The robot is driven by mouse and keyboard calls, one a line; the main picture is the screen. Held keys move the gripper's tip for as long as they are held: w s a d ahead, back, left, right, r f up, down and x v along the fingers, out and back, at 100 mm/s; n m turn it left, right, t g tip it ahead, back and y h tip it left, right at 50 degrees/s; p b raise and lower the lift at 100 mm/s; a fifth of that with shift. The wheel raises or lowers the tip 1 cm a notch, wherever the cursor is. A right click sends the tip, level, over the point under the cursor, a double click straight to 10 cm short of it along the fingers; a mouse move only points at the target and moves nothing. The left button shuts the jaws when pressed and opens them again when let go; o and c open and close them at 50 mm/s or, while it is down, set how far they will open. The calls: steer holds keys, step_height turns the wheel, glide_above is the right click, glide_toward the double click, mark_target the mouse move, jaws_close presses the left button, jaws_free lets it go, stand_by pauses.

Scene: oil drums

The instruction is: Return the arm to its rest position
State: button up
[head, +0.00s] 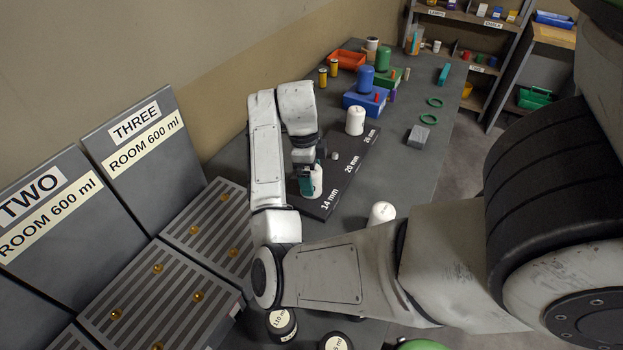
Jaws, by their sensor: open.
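My arm reaches out over the grey bench (400,165) and bends down at its far end. My gripper (305,170) points down over the dark strip (322,202) marked 14 mm, 20 mm and 26 mm. It is open, beside or around a teal-and-white bottle (317,182) near the 14 mm mark. The arm and gripper partly hide the bottle, and I cannot tell whether they touch. A small grey piece (335,156) sits near the 20 mm mark and a white container (355,121) near the 26 mm mark.
Slatted grey trays (165,290) and upright panels (150,145) stand left of my arm. A white container (382,213) stands close to my forearm. Dark jars (281,323) are below the elbow. Blue (362,103) and orange (346,60) holders are farther back.

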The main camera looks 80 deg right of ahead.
steer(key=r, duration=0.2)
steer(key=r+p, duration=0.1)
steer(key=r, duration=0.2)
steer(key=w+r, duration=0.1)
steer(key=r, duration=0.2)
